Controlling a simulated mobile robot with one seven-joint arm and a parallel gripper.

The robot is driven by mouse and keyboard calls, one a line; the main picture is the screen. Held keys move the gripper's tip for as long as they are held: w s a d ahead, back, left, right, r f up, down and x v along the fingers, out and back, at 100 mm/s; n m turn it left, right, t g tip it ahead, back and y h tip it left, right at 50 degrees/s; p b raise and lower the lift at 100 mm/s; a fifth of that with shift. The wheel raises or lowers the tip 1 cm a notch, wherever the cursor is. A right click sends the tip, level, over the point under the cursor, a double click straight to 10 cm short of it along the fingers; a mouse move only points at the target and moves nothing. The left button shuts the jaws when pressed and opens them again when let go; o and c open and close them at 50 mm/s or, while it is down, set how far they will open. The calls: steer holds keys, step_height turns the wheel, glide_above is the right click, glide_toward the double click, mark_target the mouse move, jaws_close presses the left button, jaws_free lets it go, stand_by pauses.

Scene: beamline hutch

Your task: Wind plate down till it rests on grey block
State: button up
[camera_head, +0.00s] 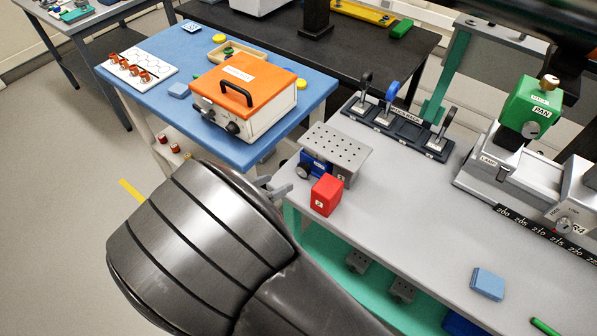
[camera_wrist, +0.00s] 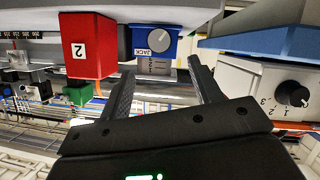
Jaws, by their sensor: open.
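The jack has a grey perforated plate (camera_head: 335,150) on top of a blue body (camera_head: 316,165), at the left end of the grey bench. The plate looks roughly level. In the wrist view the knob (camera_wrist: 160,40) is grey on the blue front labelled JACK (camera_wrist: 142,52). My gripper (camera_wrist: 160,68) is open and empty, its fingers pointing toward the knob and apart from it. Something grey (camera_head: 347,173) shows under the plate's near right side, mostly hidden; I cannot tell whether the plate touches it.
A red block (camera_head: 326,196) marked 2 stands close beside the jack, and also shows in the wrist view (camera_wrist: 88,47). The blue table (camera_head: 240,150) with an orange-lidded box (camera_head: 244,85) is to the left. A switch panel (camera_head: 400,128) stands behind. A blue block (camera_head: 487,283) lies at right.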

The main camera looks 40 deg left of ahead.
mark_target(301, 171)
steer(key=x, duration=0.9)
steer(key=shift+w+f, duration=0.1)
steer(key=shift+w, duration=0.2)
steer(key=c, duration=1)
steer(key=shift+n+h, duration=0.4)
steer(key=o, duration=1)
